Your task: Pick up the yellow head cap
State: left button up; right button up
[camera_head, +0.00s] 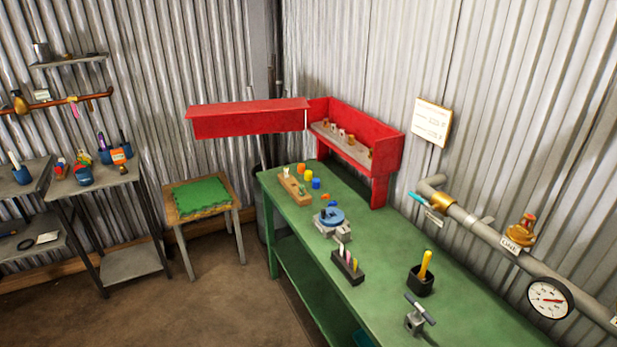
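A small yellow piece (308,174), which looks like the yellow head cap, stands on the far end of the green workbench (400,250). It is beside an orange piece (301,168) and a blue piece (316,183), just right of a wooden block (294,190) with small items on it. It is too small to see its shape well. Neither of my grippers shows in the head view.
A red shelf box (388,150) stands at the bench's back edge. Nearer are a blue round fixture (329,217), a dark rack (347,266), a black cup (420,281) with a yellow handle, and a clamp (415,319). A stool (172,205) stands left; brown floor is open in front.

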aim_at(307, 174)
jog(key=z, duration=0.4)
jog(key=l+z, duration=0.1)
jog(key=z, duration=0.35)
jog(key=i+z, duration=0.1)
jog(key=z, duration=1.15)
jog(key=j, duration=1.05)
jog(key=j+z, duration=0.1)
jog(key=j, duration=0.4)
jog(key=k+j+z, duration=0.1)
jog(key=j, duration=0.4)
jog(key=k+j, duration=0.1)
jog(key=j, duration=0.4)
jog(key=j+z, duration=0.1)
jog(key=j, duration=0.4)
jog(key=k+j, duration=0.15)
jog(key=j, duration=0.3)
jog(key=k+j+z, duration=0.1)
jog(key=j, duration=0.4)
jog(key=i+j, duration=0.1)
jog(key=j, duration=0.25)
jog(key=i+j+z, duration=0.1)
jog(key=j, duration=0.25)
jog(key=i+j, duration=0.15)
jog(key=j, duration=0.2)
jog(key=i+j+z, duration=0.1)
jog(key=j, duration=0.25)
